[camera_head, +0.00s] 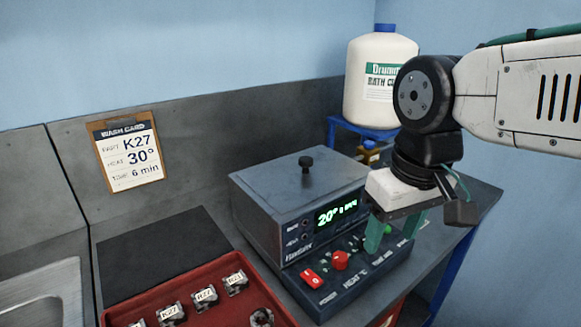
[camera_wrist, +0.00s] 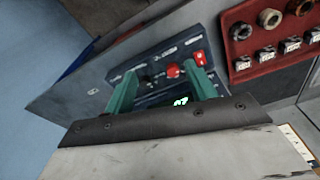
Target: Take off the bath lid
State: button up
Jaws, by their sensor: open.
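The bath (camera_head: 262,238) is a dark grey box on the bench with a flat lid (camera_head: 290,180) on top. The lid lies closed and has a black knob (camera_head: 306,163) near its middle. My gripper (camera_head: 392,236) is open and empty, with green fingers pointing down over the bath's control panel, right of the lid. In the wrist view my gripper (camera_wrist: 158,92) shows its fingers apart above the panel (camera_wrist: 158,72). The lid and knob do not show in the wrist view; only part of the green display (camera_wrist: 181,101) does.
A red tray (camera_head: 195,318) with several tagged metal parts lies front left of the bath. A white jug (camera_head: 378,75) stands on a blue stand behind. A wash card (camera_head: 127,150) reading K27, 30°, 6 min hangs on the back panel. Space above the lid is clear.

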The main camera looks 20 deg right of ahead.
jog(key=w+a+r+n, duration=0.15)
jog(key=w+r, duration=0.35)
jog(key=w, duration=0.8)
jog(key=r+n, duration=0.1)
jog(key=n, duration=0.3)
send_over(306, 158)
jog(key=s, duration=0.2)
jog(key=shift+w+a+r+y, duration=0.2)
jog(key=shift+a+y, duration=0.05)
jog(key=shift+y, duration=0.05)
jog(key=shift+w+f, duration=0.2)
jog(key=shift+w, duration=0.1)
jog(key=shift+w+f, duration=0.1)
jog(key=shift+f, duration=0.3)
jog(key=f, duration=0.6)
jog(key=shift+w+d+f, duration=0.25)
jog(key=shift+w+f, duration=0.05)
grip_shut()
